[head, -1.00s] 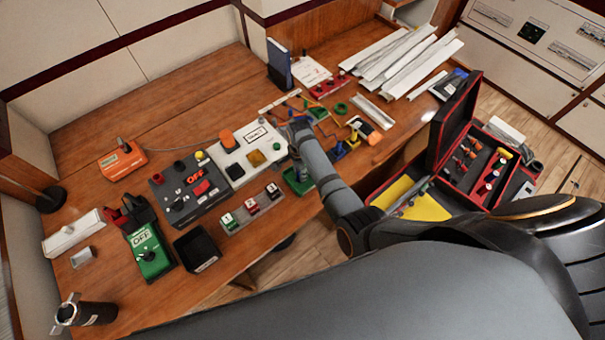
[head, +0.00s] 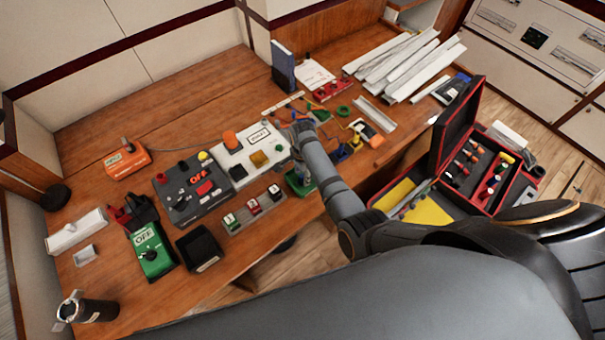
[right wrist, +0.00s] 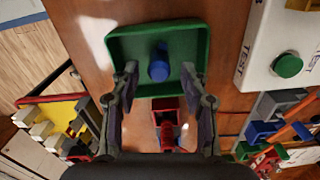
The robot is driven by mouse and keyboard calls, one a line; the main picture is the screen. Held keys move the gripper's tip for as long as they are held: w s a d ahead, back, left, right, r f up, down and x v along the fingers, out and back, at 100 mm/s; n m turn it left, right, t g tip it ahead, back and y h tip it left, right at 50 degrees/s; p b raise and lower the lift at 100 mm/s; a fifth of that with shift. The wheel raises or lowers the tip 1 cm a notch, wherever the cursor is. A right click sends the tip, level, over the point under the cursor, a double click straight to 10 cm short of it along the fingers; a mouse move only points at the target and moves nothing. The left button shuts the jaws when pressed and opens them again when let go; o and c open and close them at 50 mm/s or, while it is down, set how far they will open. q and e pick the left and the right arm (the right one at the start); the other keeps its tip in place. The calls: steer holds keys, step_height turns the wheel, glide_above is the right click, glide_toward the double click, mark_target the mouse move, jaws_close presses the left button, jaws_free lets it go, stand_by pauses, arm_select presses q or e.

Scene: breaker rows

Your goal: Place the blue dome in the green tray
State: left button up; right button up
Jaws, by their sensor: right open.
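The green tray (right wrist: 117,43) lies on the wooden bench, near its front edge. It also shows in the head view (head: 296,186), partly hidden by my right arm. The blue dome (right wrist: 158,66) shows inside the tray's outline in the right wrist view. It appears to stand in the tray, though I cannot tell exactly how it rests. My right gripper (right wrist: 158,88) is open, its two fingers apart over the tray's near side, with the dome beyond the tips and not held. In the head view the dome cannot be made out. My left gripper is not in view.
A white TEST panel (head: 262,134) stands beside the tray, with a green dome (right wrist: 288,65) on it. A rack of small breakers (head: 252,208) and a black bin (head: 199,248) are to the left. An open red toolbox (head: 455,130) stands right of the bench.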

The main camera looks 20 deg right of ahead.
mark_target(303, 176)
step_height(303, 176, up, 12)
steer(key=p, duration=0.9)
steer(key=shift+p, duration=0.3)
steer(key=shift+d+f, duration=0.1)
